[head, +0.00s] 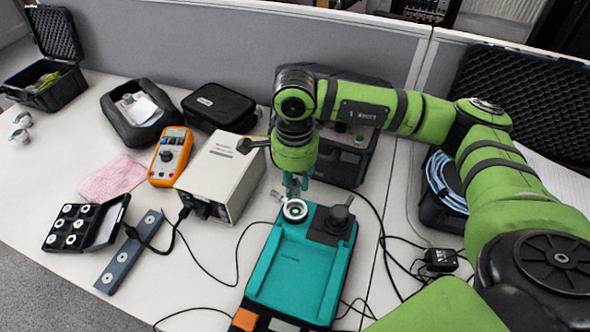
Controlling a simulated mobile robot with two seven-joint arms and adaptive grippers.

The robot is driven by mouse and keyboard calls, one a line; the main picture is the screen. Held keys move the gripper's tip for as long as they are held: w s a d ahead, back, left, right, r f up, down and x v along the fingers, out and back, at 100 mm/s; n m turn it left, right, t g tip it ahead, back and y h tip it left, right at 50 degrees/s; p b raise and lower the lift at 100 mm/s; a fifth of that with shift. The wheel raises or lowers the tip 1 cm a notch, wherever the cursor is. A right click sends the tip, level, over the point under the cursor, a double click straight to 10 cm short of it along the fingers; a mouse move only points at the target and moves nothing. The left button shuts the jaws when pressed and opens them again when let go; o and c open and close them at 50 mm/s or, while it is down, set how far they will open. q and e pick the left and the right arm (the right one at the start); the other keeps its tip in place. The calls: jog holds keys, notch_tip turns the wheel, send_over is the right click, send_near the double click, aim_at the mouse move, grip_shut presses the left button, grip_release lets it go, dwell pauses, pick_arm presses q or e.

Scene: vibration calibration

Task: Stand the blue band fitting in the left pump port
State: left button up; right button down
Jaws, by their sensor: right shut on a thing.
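The teal pump (300,265) lies on the table at the lower middle. Its left port, a pale ring (295,210), is at its back left; a dark block (332,222) sits to the right of it. My right gripper (295,188) points down just above and behind this port, shut on a small fitting. The fitting is mostly hidden by the fingers, and I cannot make out its band or whether it touches the port. My left gripper is not in view.
A beige instrument box (222,172) and an orange meter (170,156) stand left of the pump. A black case with several round pieces (70,226) and a blue-grey bar (128,258) lie further left. Cables cross the table on both sides of the pump.

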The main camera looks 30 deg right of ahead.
aim_at(295, 194)
jog(key=shift+d+f, duration=0.1)
jog(key=shift+f, duration=0.05)
jog(key=shift+f+b, duration=0.75)
jog(key=shift+f, duration=0.45)
jog(key=shift+f+b, duration=0.6)
jog(key=shift+f, duration=0.55)
jog(key=shift+w+f+b, duration=0.1)
jog(key=shift+f+b, duration=0.75)
jog(key=shift+b, duration=0.05)
jog(key=shift+f+b, duration=0.25)
jog(key=shift+b, duration=0.1)
jog(key=c, duration=0.9)
grip_release()
